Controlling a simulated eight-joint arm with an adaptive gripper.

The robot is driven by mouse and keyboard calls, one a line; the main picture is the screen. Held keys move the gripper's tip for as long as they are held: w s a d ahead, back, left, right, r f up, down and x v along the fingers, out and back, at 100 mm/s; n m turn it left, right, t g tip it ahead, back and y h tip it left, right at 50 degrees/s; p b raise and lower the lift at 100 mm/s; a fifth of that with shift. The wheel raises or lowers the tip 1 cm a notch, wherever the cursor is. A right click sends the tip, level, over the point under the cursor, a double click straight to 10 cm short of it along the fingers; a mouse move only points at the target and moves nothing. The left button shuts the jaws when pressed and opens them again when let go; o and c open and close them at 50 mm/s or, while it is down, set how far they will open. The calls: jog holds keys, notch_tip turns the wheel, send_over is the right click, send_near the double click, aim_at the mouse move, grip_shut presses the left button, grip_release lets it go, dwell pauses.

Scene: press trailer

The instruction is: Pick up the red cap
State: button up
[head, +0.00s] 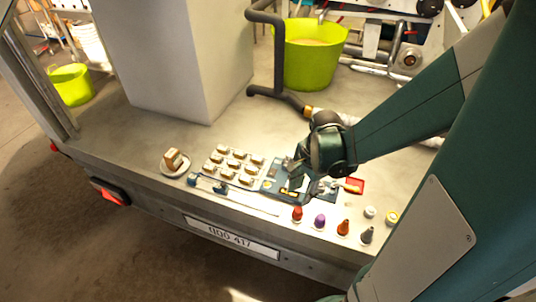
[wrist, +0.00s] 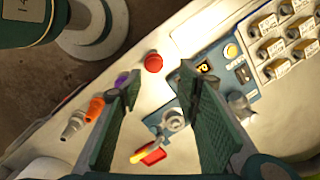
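The red cap (head: 297,213) stands near the trailer's front edge, at the left end of a row of small nozzle-shaped pieces. In the wrist view the red cap (wrist: 153,62) shows as a round red top, seen between and just past the two fingertips. My gripper (head: 305,183) is above the blue panel, behind the cap in the head view. In the wrist view my gripper (wrist: 160,78) is open, with green pads apart and nothing held. The cap is apart from both fingers.
Beside the cap stand a purple piece (head: 319,221), an orange piece (head: 343,227) and a grey piece (head: 366,235). The blue panel (head: 270,186), several labelled blocks (head: 232,163) and a small red tray (head: 355,185) lie behind. A plate with a brown block (head: 173,160) is left.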

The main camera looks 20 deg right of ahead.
aim_at(298, 209)
jog(key=shift+s+d+f+m+g, duration=0.15)
jog(key=shift+f+m, duration=0.1)
jog(key=shift+f, duration=0.25)
jog(key=shift+s+d+f+m+g, duration=0.1)
jog(key=shift+d+f+m, duration=0.1)
jog(key=shift+f, duration=0.25)
jog(key=shift+s+d+f+m+g, duration=0.15)
jog(key=shift+f+m, duration=0.1)
jog(key=shift+f, duration=0.25)
jog(key=shift+a+f+b, duration=0.2)
jog(key=shift+f+b, duration=0.4)
jog(key=shift+f, duration=0.65)
jog(key=shift+w+a+f+b, duration=0.1)
jog(key=shift+a+f+b, duration=0.2)
jog(key=shift+f, duration=0.55)
jog(key=shift+s+a+f+b, duration=0.1)
jog(key=shift+f+b, duration=0.35)
jog(key=shift+f, duration=0.45)
jog(key=shift+w+a+f+b, duration=0.15)
jog(key=shift+f+b, duration=0.2)
jog(key=shift+f, duration=0.5)
jog(key=c, duration=0.7)
